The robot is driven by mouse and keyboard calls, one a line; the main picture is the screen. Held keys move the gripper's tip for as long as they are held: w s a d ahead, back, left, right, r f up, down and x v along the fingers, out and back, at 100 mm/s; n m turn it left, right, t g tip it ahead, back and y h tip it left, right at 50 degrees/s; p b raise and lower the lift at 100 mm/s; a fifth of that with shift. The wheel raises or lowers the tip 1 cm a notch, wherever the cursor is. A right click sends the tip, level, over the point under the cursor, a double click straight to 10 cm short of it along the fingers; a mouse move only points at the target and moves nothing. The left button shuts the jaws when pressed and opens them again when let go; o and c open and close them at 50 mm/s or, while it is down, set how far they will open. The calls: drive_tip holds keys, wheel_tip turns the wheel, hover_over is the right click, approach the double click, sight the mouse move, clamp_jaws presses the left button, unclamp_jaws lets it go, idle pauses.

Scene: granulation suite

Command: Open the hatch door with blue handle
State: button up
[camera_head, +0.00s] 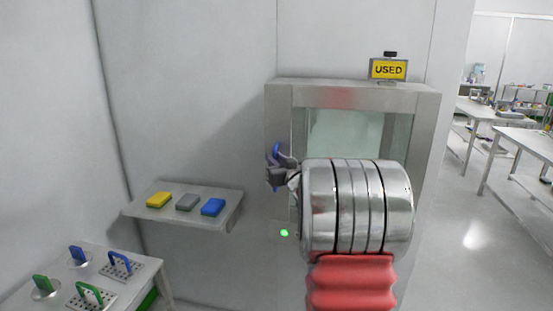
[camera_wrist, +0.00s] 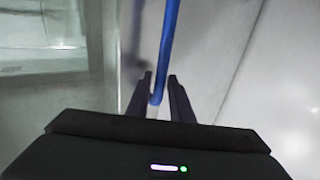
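The hatch (camera_head: 280,115) is a steel frame in the wall with a glass pane, and its door looks closed. Its blue handle (camera_head: 276,153) is on the left side of the frame, partly hidden by my gripper. In the wrist view the blue handle (camera_wrist: 168,45) runs down between the two dark fingers of my gripper (camera_wrist: 160,88). The fingers stand apart on either side of the handle, with a visible gap. In the head view my gripper (camera_head: 278,176) is at the handle, and my wrist hides much of the glass.
A yellow "USED" sign (camera_head: 388,69) is above the hatch. A green light (camera_head: 284,233) is below the handle. A wall shelf (camera_head: 230,214) with yellow, grey and blue blocks is to the left. A table (camera_head: 140,265) with blue- and green-handled items is at lower left. Open floor (camera_head: 470,240) lies right.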

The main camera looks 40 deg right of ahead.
drive_tip(key=shift+w+d, duration=0.1)
drive_tip(key=shift+w, duration=0.2)
drive_tip(key=shift+c, duration=0.3)
clamp_jaws()
